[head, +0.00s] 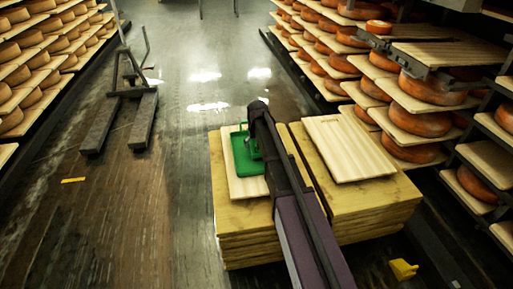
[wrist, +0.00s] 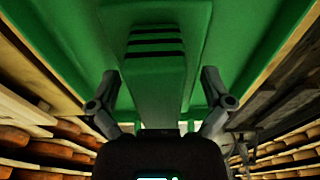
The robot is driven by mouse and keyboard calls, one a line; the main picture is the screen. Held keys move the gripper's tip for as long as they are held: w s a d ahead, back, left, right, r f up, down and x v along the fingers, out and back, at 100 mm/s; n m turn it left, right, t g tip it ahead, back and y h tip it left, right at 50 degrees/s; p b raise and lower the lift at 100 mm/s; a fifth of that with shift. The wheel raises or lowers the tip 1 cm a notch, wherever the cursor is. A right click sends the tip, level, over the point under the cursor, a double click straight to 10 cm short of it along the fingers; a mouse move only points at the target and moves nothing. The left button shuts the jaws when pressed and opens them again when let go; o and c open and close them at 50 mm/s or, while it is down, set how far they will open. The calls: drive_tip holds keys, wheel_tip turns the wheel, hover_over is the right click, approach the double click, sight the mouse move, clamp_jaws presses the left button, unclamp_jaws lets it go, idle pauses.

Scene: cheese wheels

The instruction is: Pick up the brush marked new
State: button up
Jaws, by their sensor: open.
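A green tray-like piece (head: 241,158) lies on a pale board on the left stack, partly hidden by my arm. In the wrist view its green surface (wrist: 60,35) fills the upper picture. A green block or handle with dark stripes (wrist: 155,85), which looks like part of a brush, stands out in the middle. I can read no "new" mark, and bristles do not show. My gripper (wrist: 159,82) is open, with one finger on each side of the green block and visible gaps to both. In the head view my arm hides most of the gripper.
The board stack (head: 245,243) has a second pale board (head: 347,147) on its right half. Cheese racks (head: 425,122) stand close on the right and others (head: 30,60) on the left. A lifting cart (head: 120,110) stands at left. A yellow piece (head: 403,269) lies on the floor.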

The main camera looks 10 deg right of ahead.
drive_tip(key=shift+c, duration=0.2)
drive_tip(key=c, duration=1)
drive_tip(key=shift+r, duration=0.1)
wheel_tip(320, 180, up, 3)
drive_tip(key=p, duration=0.3)
drive_tip(key=shift+r, duration=0.15)
drive_tip(key=s, duration=0.5)
drive_tip(key=s+r+p, duration=0.1)
drive_tip(key=s, duration=0.4)
drive_tip(key=s+a+p, duration=0.1)
drive_tip(key=s, duration=0.5)
drive_tip(key=shift+r, duration=0.25)
drive_tip(key=o, duration=0.5)
drive_tip(key=shift+c, duration=1.2)
